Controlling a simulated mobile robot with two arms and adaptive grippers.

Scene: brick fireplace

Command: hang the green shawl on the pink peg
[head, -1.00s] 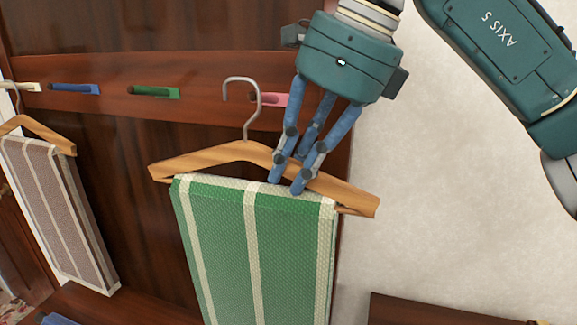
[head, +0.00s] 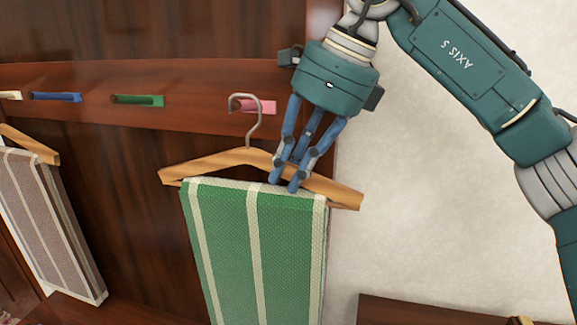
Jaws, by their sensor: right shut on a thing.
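The green shawl (head: 230,245) with cream stripes hangs folded over a wooden hanger (head: 215,162) in the head view. My right gripper (head: 284,184) is shut on the hanger's bar, right of its neck. The hanger's metal hook (head: 258,125) points up and curls to the left. The hook's curl overlaps the pink peg (head: 262,106) in the picture; I cannot tell whether it is around the peg or in front of it. My left gripper is not in view.
A blue peg (head: 57,97), a green peg (head: 138,100) and a cream peg (head: 10,95) share the wooden rail (head: 195,85). A brown striped shawl (head: 45,225) hangs on another hanger at the left. A wooden ledge (head: 430,310) is at the lower right.

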